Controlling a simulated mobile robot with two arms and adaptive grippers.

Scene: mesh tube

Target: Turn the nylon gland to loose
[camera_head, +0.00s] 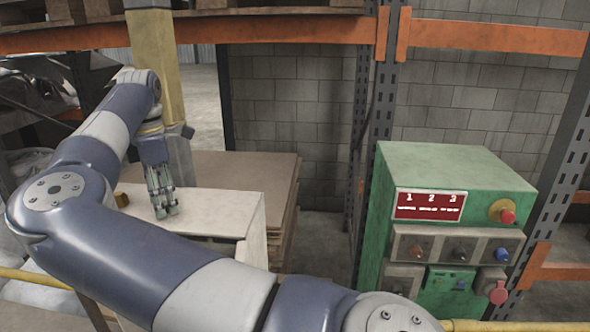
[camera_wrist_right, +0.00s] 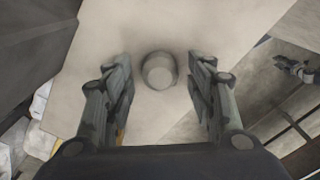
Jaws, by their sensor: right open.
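A round, pale grey knob-like piece, which looks like the nylon gland (camera_wrist_right: 159,71), stands on a pale beige surface in the right wrist view. It lies between the spread fingers of my right gripper (camera_wrist_right: 164,78), with a gap on each side, and neither finger touches it. In the head view my right gripper (camera_head: 164,208) points down over the top of a white cabinet (camera_head: 232,208), close to its surface. The gland cannot be made out there. My left gripper is not seen in the head view.
A small brass-coloured piece (camera_head: 122,199) is left of the gripper. A yellow post (camera_head: 155,65) stands close behind it. Brown boards (camera_head: 283,188) are stacked behind the cabinet. A green control box (camera_head: 455,180) with knobs stands at right, before a rack with orange beams (camera_head: 490,37).

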